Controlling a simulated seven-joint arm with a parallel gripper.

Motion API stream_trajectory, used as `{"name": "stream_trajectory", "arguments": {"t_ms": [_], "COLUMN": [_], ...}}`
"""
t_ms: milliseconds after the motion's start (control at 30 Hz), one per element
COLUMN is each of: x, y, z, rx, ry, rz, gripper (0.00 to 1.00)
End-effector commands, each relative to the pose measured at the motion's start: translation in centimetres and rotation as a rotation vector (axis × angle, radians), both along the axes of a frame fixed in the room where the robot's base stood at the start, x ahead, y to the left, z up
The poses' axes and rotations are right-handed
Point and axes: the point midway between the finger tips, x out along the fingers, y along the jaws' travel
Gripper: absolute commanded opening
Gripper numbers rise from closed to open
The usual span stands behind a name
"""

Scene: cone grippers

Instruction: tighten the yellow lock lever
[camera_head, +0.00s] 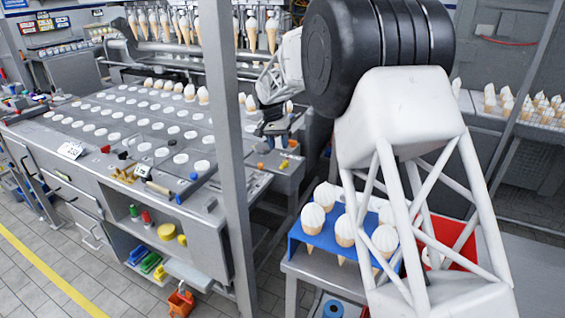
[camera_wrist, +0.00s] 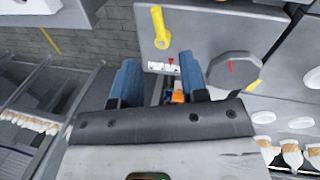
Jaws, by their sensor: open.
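The lever is just beyond the fingertips, roughly in line with the gap, and appears untouched. In the head view my gripper (camera_head: 275,128) is over the right end of the grey machine, above small orange and yellow parts. I cannot tell there which one is the lever.
A grey octagonal dial (camera_wrist: 235,70) with a red mark lies right of the fingers. A small orange part (camera_wrist: 177,97) shows between them. In the head view an upright post (camera_head: 228,150) stands left of my arm. A blue tray (camera_head: 318,240) of cones is below.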

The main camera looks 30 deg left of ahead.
Motion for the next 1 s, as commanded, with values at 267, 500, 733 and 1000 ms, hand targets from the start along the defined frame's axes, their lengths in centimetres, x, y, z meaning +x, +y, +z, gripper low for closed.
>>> {"name": "stream_trajectory", "arguments": {"t_ms": [267,500,733,1000], "x": [0.1,0.1,0.2,0.3], "y": [-0.2,-0.7,-1.2,-1.5], "z": [-1.2,-3.9,-6.4,-7.6], "rx": [0.000,-0.001,-0.001,0.000], "ry": [0.000,0.001,0.001,0.000], "rz": [0.000,0.001,0.000,0.000], "gripper": [0.40,0.40,0.40,0.40]}}
